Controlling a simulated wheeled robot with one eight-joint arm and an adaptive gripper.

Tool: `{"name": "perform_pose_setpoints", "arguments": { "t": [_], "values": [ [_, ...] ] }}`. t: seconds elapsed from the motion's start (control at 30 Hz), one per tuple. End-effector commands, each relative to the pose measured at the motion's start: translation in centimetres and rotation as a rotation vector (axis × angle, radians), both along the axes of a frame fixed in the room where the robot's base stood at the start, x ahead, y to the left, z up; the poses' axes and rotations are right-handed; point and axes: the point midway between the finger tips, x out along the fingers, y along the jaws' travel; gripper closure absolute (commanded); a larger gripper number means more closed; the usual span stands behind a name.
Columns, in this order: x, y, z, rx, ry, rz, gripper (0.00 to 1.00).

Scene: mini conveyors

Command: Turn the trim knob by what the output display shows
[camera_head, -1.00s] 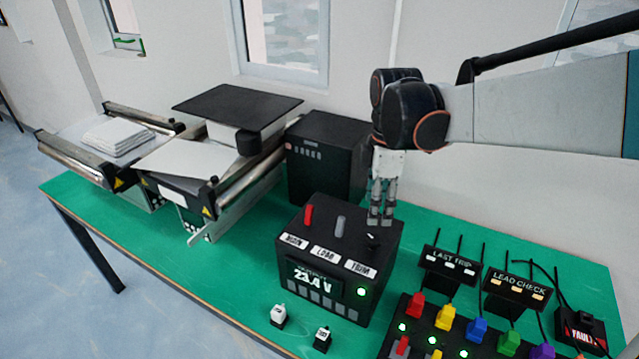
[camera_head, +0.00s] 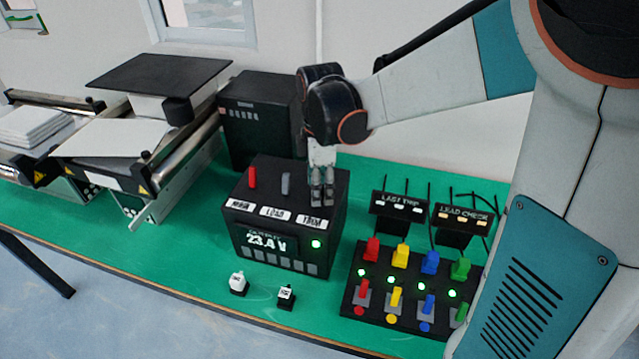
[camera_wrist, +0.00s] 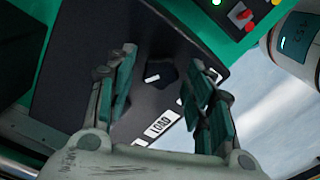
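The black supply box (camera_head: 333,240) stands on the green table. Its output display (camera_head: 266,243) reads 23.4 V, with a green light (camera_head: 316,244) beside it. On top are a red lever, a grey lever and labels MAIN, LOAD and TRIM (camera_head: 311,221). My gripper (camera_head: 321,200) points down over the TRIM corner and hides the knob in the head view. In the wrist view the dark trim knob (camera_wrist: 162,75) with a white mark lies between my two spread fingers (camera_wrist: 162,60). Gaps show on both sides; I cannot tell how far the fingertips reach down beside it.
A panel with coloured levers and green lights (camera_head: 350,295) lies right of the box. LAST TRIP (camera_head: 398,205) and LEAD CHECK (camera_head: 465,217) signs stand behind it. Two small white-topped blocks (camera_head: 238,283) sit in front. A dark cabinet (camera_head: 262,120) and conveyors stand behind and left.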

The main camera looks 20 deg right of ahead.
Motion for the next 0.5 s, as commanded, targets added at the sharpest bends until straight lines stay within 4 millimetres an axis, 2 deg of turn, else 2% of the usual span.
{"name": "perform_pose_setpoints", "arguments": {
  "t": [0.03, 0.13, 0.5],
  "values": [
    [0.0, 0.0, 0.01, 0.0, 0.0, 0.0, 0.69],
    [-0.01, 0.0, 0.01, 0.0, 0.0, 0.0, 0.92],
    [0.0, -0.01, 0.03, 0.0, 0.0, -0.03, 0.93]
  ]
}}
